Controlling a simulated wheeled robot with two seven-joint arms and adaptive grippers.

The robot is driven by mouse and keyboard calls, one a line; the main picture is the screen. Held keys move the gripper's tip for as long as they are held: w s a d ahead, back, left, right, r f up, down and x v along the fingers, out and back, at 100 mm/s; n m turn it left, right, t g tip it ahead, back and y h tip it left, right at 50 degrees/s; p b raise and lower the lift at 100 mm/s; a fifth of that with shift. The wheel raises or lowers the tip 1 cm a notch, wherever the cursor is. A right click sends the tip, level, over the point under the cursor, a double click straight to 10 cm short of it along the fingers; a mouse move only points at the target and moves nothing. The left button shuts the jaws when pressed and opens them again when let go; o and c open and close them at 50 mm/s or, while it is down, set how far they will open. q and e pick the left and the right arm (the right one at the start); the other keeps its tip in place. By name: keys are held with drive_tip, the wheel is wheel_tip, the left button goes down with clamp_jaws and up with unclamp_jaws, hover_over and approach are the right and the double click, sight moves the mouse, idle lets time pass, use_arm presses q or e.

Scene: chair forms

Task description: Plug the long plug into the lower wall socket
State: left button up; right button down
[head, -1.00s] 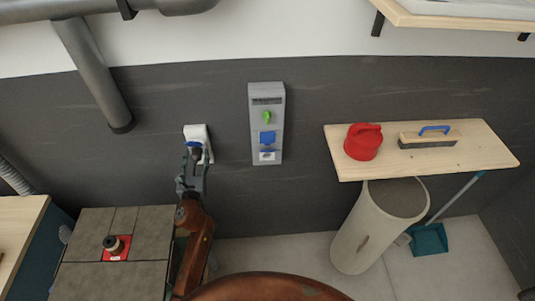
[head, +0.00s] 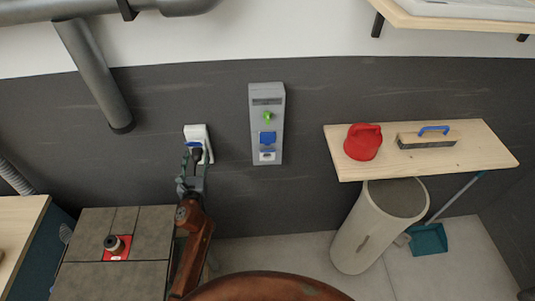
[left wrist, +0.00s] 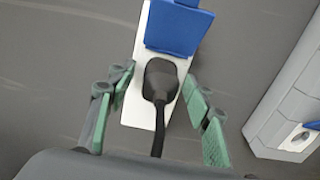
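A black plug (left wrist: 161,80) sits at the white wall socket (left wrist: 133,108), below its raised blue flap (left wrist: 179,27). Its cable runs down toward my wrist. The plug appears seated in the socket, though its prongs are hidden. The socket (head: 198,131) also shows in the head view, left of the grey panel. My left gripper (head: 196,163) is open, with one green-padded finger on each side of the plug and a visible gap on both sides. My right gripper is not in view.
A grey wall panel (head: 254,130) with a green knob (head: 267,118) and blue cover (head: 267,138) is close on the right. A dark round piece (head: 113,243) stands on a red square atop the tiled surface (head: 90,276). A wooden shelf (head: 480,150) is further right.

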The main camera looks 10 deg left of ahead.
sight(196, 163)
use_arm(q)
drive_tip(key=shift+c, duration=0.5)
clamp_jaws()
drive_tip(key=shift+s+f, duration=0.1)
drive_tip(key=shift+s, duration=0.05)
drive_tip(key=shift+p+v, duration=0.5)
drive_tip(key=shift+v, duration=2.35)
drive_tip(key=shift+d, duration=0.1)
